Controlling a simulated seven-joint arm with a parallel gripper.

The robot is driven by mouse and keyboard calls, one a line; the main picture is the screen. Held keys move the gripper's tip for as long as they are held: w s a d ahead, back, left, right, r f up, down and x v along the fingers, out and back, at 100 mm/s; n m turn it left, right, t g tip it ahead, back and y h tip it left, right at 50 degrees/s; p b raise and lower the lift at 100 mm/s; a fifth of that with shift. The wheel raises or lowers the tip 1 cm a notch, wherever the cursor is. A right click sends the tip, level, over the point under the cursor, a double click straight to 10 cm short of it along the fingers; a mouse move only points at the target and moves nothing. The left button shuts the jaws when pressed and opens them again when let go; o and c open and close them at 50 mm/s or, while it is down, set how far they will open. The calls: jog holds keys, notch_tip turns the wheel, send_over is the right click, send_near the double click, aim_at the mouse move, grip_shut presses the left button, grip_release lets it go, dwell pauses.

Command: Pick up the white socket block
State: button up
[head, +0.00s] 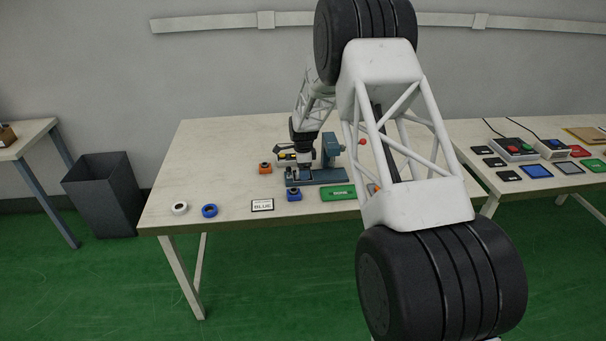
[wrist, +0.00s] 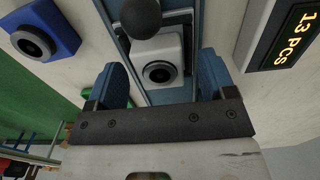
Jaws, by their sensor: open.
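The white socket block (wrist: 170,48), with a dark round socket in its face, sits in a blue fixture in the wrist view. In the head view I cannot make it out clearly beneath my gripper. My gripper (wrist: 162,82) is open, with its blue fingertips on the left and right of the block's lower part. I cannot tell whether the fingers touch it. In the head view my gripper (head: 294,157) is over the blue press fixture (head: 325,177) on the table.
A black ball knob (wrist: 140,17) is close above the block in the wrist view.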

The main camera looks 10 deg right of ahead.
jog(key=c, duration=1.1)
jog(key=shift+r, duration=0.15)
jog(key=shift+r, duration=1.45)
jog(key=shift+s+r, duration=0.25)
jog(key=s+r, duration=0.1)
jog(key=s, duration=1.4)
jog(key=shift+s+d+r, duration=0.15)
jog(key=shift+s+d, duration=0.1)
jog(key=shift+d, duration=0.2)
